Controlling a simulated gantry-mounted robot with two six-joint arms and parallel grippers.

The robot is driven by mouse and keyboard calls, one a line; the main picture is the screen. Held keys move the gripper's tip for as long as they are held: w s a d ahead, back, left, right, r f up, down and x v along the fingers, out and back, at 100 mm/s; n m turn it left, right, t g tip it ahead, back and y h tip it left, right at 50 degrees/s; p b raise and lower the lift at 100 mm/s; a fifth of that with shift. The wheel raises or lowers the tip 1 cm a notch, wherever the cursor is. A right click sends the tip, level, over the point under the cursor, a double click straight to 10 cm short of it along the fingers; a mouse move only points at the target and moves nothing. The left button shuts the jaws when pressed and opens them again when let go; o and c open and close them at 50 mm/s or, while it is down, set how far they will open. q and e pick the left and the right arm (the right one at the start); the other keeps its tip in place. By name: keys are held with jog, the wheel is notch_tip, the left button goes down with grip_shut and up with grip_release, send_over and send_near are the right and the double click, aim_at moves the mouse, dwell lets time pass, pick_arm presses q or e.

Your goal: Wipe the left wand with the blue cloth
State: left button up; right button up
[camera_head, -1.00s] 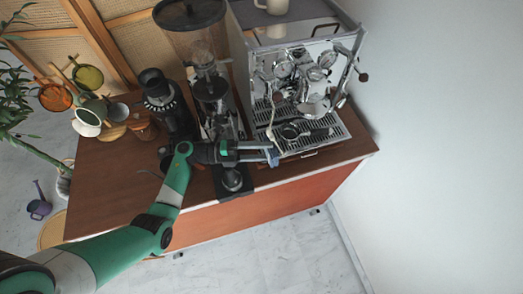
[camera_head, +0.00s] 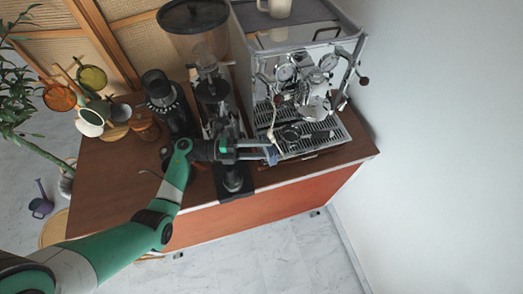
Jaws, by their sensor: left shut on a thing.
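The espresso machine (camera_head: 300,60) stands at the back right of the cart. Its left wand (camera_head: 272,118) hangs down at the machine's left front, over the drip tray. My left gripper (camera_head: 268,152) is at the wand's lower end, shut on a small blue thing, the blue cloth (camera_head: 272,157), which shows at its fingertips. The cloth is at or very close to the wand's tip; I cannot tell whether they touch. My right gripper is not in the view.
The grinder (camera_head: 202,50) stands left of the machine, close behind my left arm. A black tamping mat (camera_head: 236,194) with a tamper lies at the cart's front edge. Cups (camera_head: 91,121) stand at the left.

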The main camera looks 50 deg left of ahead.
pick_arm(q)
jog(key=shift+d+f, duration=0.1)
jog(key=shift+d, duration=0.25)
jog(key=shift+w+a+r, duration=0.2)
jog(key=shift+a+r, duration=0.6)
jog(key=shift+r, duration=0.3)
jog(key=shift+f, duration=0.15)
jog(key=shift+s+d+f, duration=0.3)
jog(key=shift+d+f, duration=0.3)
jog(key=shift+f, duration=0.25)
jog(key=shift+d+f, duration=0.1)
